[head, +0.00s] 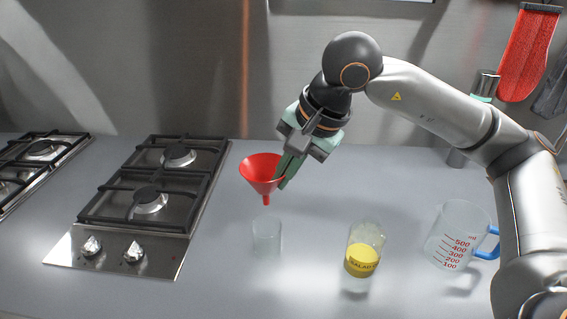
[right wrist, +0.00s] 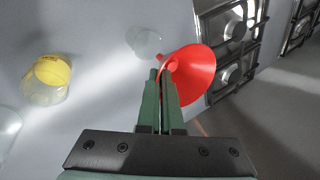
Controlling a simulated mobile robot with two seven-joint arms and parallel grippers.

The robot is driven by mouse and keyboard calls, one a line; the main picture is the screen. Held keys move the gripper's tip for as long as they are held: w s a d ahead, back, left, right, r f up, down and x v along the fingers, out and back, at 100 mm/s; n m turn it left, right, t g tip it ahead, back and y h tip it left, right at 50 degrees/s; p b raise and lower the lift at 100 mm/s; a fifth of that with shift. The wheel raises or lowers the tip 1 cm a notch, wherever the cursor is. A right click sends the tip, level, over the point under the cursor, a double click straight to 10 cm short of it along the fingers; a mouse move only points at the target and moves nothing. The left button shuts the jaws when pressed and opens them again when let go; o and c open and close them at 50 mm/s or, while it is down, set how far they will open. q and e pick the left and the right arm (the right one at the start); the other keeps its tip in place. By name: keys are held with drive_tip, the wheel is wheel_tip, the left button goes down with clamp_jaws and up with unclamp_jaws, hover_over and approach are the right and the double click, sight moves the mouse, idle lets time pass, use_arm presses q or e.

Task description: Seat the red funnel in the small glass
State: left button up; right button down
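The red funnel (head: 262,170) is held in the air, cone up and spout down, by my right gripper (head: 287,172). The green fingers are shut on the funnel's right side; in the right wrist view the funnel (right wrist: 193,76) shows at the tips of the fingers (right wrist: 162,92). The small glass (head: 267,237) stands upright on the counter, clear and empty. The spout is above the glass, apart from it. In the right wrist view the glass (right wrist: 145,42) shows just beyond the fingertips. My left gripper is in neither view.
A measuring jug (head: 456,238) with a blue handle stands further right. A gas hob (head: 150,205) lies to the left. The grey counter (head: 220,275) around the glass is clear. A red mitt (head: 528,55) hangs at the right.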

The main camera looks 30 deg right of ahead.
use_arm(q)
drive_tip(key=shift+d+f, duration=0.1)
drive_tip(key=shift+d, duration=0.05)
use_arm(e)
drive_tip(key=shift+a+f+n, duration=0.1)
drive_tip(key=shift+f+n, duration=0.1)
drive_tip(key=shift+n, duration=0.1)
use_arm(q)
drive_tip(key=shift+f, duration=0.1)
use_arm(e)
drive_tip(key=shift+f, duration=0.1)
wheel_tip(320, 180, down, 10)
drive_tip(key=b, duration=0.8)
drive_tip(key=shift+r+b, duration=0.25)
drive_tip(key=shift+b, duration=0.05)
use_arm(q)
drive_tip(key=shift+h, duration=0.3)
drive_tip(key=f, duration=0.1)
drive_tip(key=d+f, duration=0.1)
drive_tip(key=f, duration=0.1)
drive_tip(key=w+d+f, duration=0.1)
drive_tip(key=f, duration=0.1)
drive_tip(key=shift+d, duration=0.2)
use_arm(e)
drive_tip(key=shift+s+f, duration=0.15)
